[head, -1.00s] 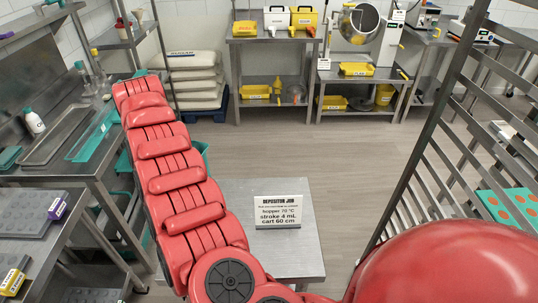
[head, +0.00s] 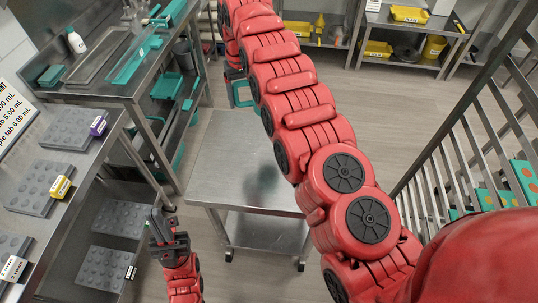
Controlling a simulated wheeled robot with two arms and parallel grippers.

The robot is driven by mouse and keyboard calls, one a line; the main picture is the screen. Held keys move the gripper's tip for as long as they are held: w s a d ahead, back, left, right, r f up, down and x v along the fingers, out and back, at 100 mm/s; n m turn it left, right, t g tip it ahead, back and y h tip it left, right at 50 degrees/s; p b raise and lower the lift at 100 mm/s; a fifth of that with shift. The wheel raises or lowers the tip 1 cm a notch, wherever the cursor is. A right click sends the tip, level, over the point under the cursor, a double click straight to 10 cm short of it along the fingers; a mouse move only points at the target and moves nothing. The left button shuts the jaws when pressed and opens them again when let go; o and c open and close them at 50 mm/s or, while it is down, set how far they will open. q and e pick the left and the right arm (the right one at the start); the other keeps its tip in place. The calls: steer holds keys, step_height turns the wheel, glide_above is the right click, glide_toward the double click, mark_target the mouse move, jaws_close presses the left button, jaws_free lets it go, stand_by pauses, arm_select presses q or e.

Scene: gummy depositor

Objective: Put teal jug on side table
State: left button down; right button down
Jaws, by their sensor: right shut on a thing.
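A teal shape that looks like the teal jug (head: 234,96) shows beside the far end of my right arm, above and left of the side table's back edge. My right gripper (head: 236,78) is shut on it, and my red arm hides part of both. The side table (head: 225,150) is a bare steel cart top in the middle, with a lower shelf. My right arm covers its right part, and a dark blurred patch lies on its top. My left gripper (head: 162,218) is low at the left, apart from the table; its jaw opening is unclear.
A steel bench at left holds grey moulds (head: 40,187) with coloured labels. Behind it, another bench carries a white bottle (head: 76,42) and trays (head: 135,60). A tall rack (head: 465,150) stands at right. Open floor (head: 370,105) lies behind the side table.

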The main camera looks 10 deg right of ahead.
steer(key=shift+n, duration=0.5)
steer(key=shift+s+a+f+p, duration=0.15)
steer(key=shift+a+f, duration=0.15)
steer(key=shift+a, duration=0.3)
steer(key=shift+s+a+f+p, duration=0.1)
steer(key=shift+a+f, duration=0.2)
steer(key=shift+a, duration=0.35)
steer(key=shift+s+a+f+p, duration=0.15)
steer(key=shift+a+f, duration=0.15)
steer(key=shift+a, duration=0.3)
steer(key=shift+w+a, duration=0.1)
steer(key=shift+s+a+f, duration=0.35)
steer(key=shift+a+f, duration=0.15)
steer(key=shift+a, duration=0.25)
steer(key=shift+s+a+f, duration=0.35)
steer(key=shift+a+f, duration=0.1)
steer(key=shift+a, duration=0.25)
